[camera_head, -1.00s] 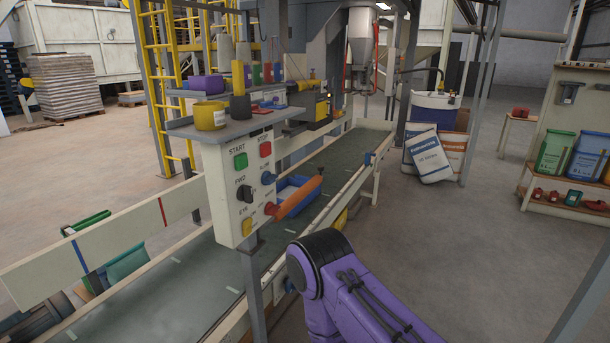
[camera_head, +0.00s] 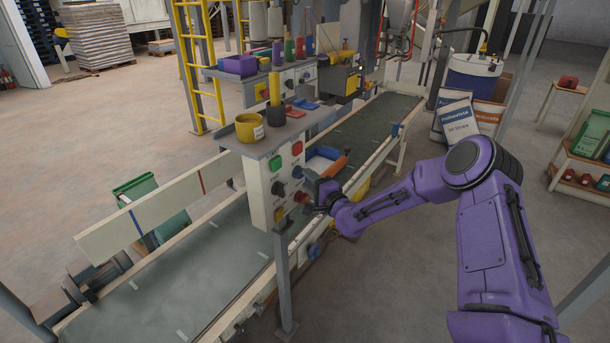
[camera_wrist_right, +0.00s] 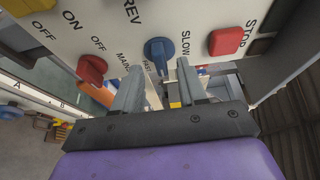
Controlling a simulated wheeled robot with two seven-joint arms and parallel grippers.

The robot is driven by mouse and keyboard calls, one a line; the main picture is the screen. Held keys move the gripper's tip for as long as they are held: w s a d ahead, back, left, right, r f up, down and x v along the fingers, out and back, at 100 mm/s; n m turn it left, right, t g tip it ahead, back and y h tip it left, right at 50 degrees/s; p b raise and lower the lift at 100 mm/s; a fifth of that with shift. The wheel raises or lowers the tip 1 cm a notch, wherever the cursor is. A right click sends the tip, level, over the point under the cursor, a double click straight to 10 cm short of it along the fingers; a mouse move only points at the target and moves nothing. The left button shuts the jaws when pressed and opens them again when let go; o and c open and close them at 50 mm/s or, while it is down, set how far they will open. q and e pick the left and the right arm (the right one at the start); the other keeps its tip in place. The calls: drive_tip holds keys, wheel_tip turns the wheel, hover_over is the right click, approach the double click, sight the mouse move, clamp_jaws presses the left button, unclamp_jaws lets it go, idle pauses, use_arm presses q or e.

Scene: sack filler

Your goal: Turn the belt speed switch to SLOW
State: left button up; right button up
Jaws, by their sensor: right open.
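The belt speed switch is a blue knob (camera_wrist_right: 159,50) on the pale control panel (camera_wrist_right: 123,24), between the FAST and SLOW labels. Its grip ridge seems to point down in the right wrist view, beside FAST. My right gripper (camera_wrist_right: 160,85) is open, with one finger to each side of the knob's lower end and nothing held. I cannot tell whether a finger touches the knob. In the head view the right gripper (camera_head: 318,192) is at the panel's (camera_head: 258,200) front face, by the blue knob (camera_head: 297,172). My left gripper is not in view.
A red knob (camera_wrist_right: 92,68) and the red STOP button (camera_wrist_right: 228,40) flank the blue knob. An orange-handled part (camera_head: 333,168) sticks out beside the panel. The conveyor (camera_head: 215,265) runs behind it. A yellow pot (camera_head: 249,127) stands on the shelf above. Floor in front is clear.

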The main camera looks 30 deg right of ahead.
drive_tip(key=shift+w, duration=1.15)
clamp_jaws()
drive_tip(key=shift+f+n+b, duration=0.25)
drive_tip(key=shift+n+b, duration=0.25)
drive_tip(key=shift+b, duration=0.35)
drive_tip(key=shift+w+d+f+n+t+y+b, duration=0.15)
drive_tip(key=shift+n+t+y+b, duration=0.3)
drive_tip(key=shift+n+y+b, duration=2.2)
drive_tip(key=shift+s+d+f+n+t+y+b, duration=0.1)
drive_tip(key=shift+n+t+y+b, duration=0.25)
drive_tip(key=shift+n+b, duration=4.65)
drive_tip(key=shift+w+d+f+n+t+y+b, duration=0.15)
drive_tip(key=shift+n+t+y+b, duration=0.35)
drive_tip(key=shift+n+y+b, duration=2.15)
drive_tip(key=n+h+b, duration=0.1)
drive_tip(key=h+b, duration=0.1)
drive_tip(key=b, duration=0.1)
drive_tip(key=shift+r+h+b, duration=0.1)
drive_tip(key=shift+h+b, duration=0.15)
drive_tip(key=shift+b, duration=0.1)
